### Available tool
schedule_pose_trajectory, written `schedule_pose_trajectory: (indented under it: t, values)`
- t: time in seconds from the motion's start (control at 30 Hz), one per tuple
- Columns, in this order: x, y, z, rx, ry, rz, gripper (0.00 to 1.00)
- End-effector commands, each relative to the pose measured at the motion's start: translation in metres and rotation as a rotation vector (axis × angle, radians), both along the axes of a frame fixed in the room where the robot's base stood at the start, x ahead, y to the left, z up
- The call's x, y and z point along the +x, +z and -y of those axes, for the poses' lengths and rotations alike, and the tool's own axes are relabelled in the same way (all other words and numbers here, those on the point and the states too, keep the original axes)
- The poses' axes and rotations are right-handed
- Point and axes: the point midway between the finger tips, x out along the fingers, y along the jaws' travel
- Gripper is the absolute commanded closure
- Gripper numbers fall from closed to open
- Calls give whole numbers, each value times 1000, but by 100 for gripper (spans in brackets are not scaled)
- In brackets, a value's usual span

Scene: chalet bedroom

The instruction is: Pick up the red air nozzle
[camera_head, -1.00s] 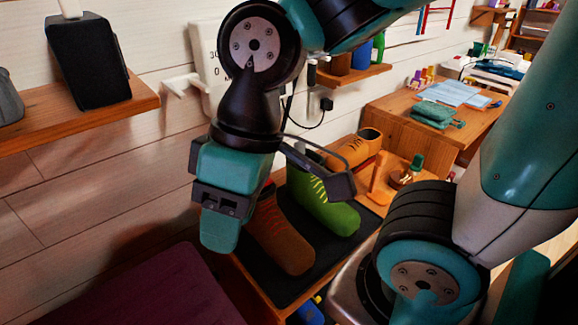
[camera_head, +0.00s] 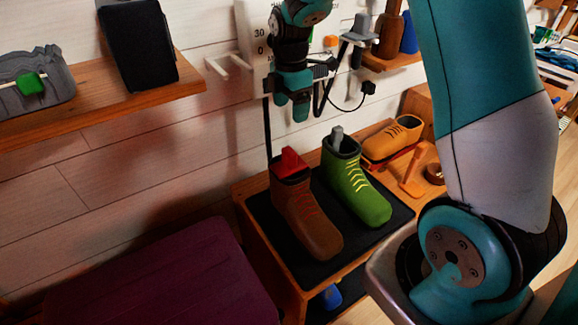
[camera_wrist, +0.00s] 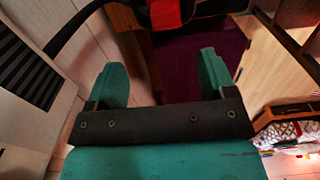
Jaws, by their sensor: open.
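The red air nozzle (camera_head: 289,163) stands in the opening of a brown boot (camera_head: 309,221) on a black mat, with its lower part hidden inside the boot. In the wrist view a red piece (camera_wrist: 165,14), seemingly the nozzle, shows at the top edge beyond the fingers. My gripper (camera_head: 292,103) is open and empty, above the brown boot near the wall. In the wrist view my gripper (camera_wrist: 162,80) shows its two teal fingers wide apart with nothing between them.
A green boot (camera_head: 358,192) with a grey piece in its top stands beside the brown one. An orange shoe (camera_head: 392,138) is behind. The black mat (camera_head: 316,268) covers a wooden stand. A purple surface (camera_head: 165,280) lies at front left. A wall shelf (camera_head: 110,113) is at upper left.

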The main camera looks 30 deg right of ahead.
Motion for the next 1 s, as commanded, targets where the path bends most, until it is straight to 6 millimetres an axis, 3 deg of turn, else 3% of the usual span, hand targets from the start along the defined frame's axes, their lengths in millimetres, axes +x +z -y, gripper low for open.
schedule_pose_trajectory:
  t: [0.2, 0.4, 0.67, 1.0]
  values:
    - [-2, -51, -2, 1, 1, -8, 23]
    - [-2, -89, -3, 2, 1, -5, 23]
    - [-3, -110, -4, 2, 1, -4, 23]
    - [-6, -154, -7, 2, 1, -2, 23]
